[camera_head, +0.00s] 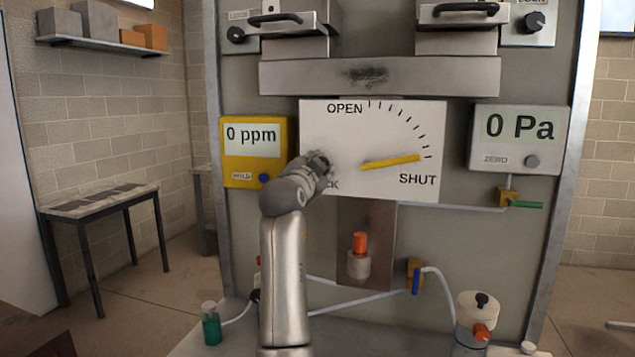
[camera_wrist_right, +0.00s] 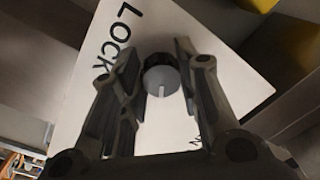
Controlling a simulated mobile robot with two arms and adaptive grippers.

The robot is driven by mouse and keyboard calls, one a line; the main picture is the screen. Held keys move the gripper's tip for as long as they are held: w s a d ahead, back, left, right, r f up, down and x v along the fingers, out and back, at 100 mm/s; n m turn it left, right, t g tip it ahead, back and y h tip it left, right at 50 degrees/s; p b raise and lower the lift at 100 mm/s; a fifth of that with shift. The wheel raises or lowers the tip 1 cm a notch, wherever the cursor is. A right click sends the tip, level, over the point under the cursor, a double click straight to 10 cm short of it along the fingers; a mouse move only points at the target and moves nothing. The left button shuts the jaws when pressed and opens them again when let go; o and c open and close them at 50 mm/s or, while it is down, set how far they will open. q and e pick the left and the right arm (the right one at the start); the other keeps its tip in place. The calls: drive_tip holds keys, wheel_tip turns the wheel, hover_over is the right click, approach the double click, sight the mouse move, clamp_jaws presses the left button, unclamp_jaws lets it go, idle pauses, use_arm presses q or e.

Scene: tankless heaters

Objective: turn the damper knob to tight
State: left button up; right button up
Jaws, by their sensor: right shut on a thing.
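The white damper plate (camera_head: 345,135) carries a tick scale from OPEN to SHUT. Its yellow pointer (camera_head: 392,162) lies near the SHUT end. My right gripper (camera_head: 318,165) is at the plate's lower left, over the partly covered LOCK label. In the right wrist view, my right gripper (camera_wrist_right: 157,58) is shut on a small grey round damper knob (camera_wrist_right: 160,72), one finger on each side. The knob has a pale line pointing down in that view, away from the LOCK lettering. A second label at the lower right is mostly hidden by a finger. In the head view the gripper hides the knob.
A yellow "0 ppm" meter (camera_head: 240,152) is close left of my right gripper; a grey "0 Pa" meter (camera_head: 545,140) is on the right. A metal ledge (camera_head: 300,78) juts out above the plate. Below are an orange-capped fitting (camera_head: 359,243), tubing and a jar (camera_head: 474,318).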

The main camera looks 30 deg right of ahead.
drive_tip(key=m+b, duration=0.3)
drive_tip(key=m, duration=0.7)
drive_tip(key=shift+w+g, duration=0.15)
drive_tip(key=shift+g, duration=0.15)
drive_tip(key=shift+m, duration=0.3)
drive_tip(key=o, duration=1)
drive_tip(key=shift+r, duration=0.1)
